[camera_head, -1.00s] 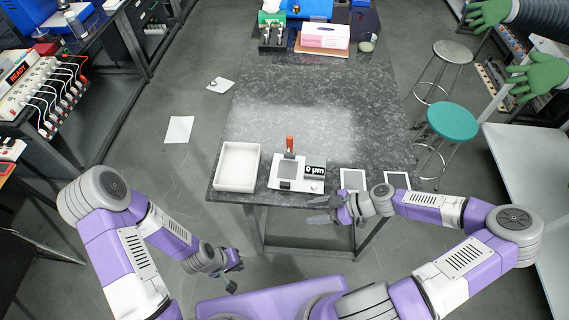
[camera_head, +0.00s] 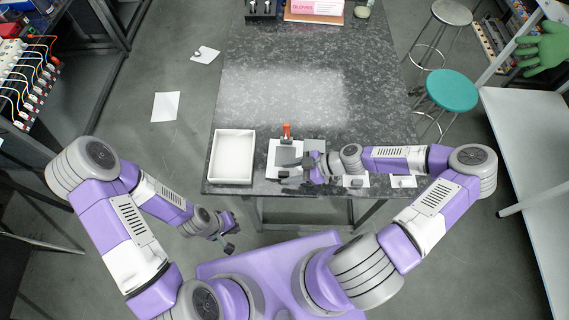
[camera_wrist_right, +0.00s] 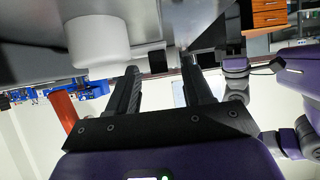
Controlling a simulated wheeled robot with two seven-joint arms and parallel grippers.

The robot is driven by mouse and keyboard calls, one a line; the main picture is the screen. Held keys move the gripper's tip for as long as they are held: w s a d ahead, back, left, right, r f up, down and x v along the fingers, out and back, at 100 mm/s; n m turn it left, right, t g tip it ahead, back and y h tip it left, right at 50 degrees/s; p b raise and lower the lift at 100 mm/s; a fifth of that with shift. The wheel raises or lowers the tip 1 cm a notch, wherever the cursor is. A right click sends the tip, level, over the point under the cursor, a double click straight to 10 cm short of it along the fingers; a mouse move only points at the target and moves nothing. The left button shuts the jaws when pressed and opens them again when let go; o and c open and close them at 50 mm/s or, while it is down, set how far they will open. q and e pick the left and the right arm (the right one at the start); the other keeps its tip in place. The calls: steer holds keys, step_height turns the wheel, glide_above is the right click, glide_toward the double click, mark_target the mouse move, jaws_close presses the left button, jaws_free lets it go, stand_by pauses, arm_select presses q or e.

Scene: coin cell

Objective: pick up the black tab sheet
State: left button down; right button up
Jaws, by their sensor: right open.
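The grey sheet (camera_head: 288,153) lies on the white gauge base (camera_head: 272,166) near the table's front edge. In the right wrist view, a small black square (camera_wrist_right: 157,62), seemingly the black tab, shows between my fingertips; I cannot tell if either finger touches it. My right gripper (camera_head: 295,167) reaches in from the right over the gauge, open, with both fingers apart in the wrist view (camera_wrist_right: 160,68), and hides part of it. My left gripper (camera_head: 229,236) hangs off the table's front, open and empty.
An empty white tray (camera_head: 232,133) stands left of the gauge. The gauge's orange-red handle (camera_head: 286,131) rises behind the sheet. White cards (camera_head: 355,182) lie at the front right, partly under my right arm. The middle of the table is clear.

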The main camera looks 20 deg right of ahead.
steer(key=shift+a+f, duration=0.15)
steer(key=shift+a, duration=0.1)
jaws_close()
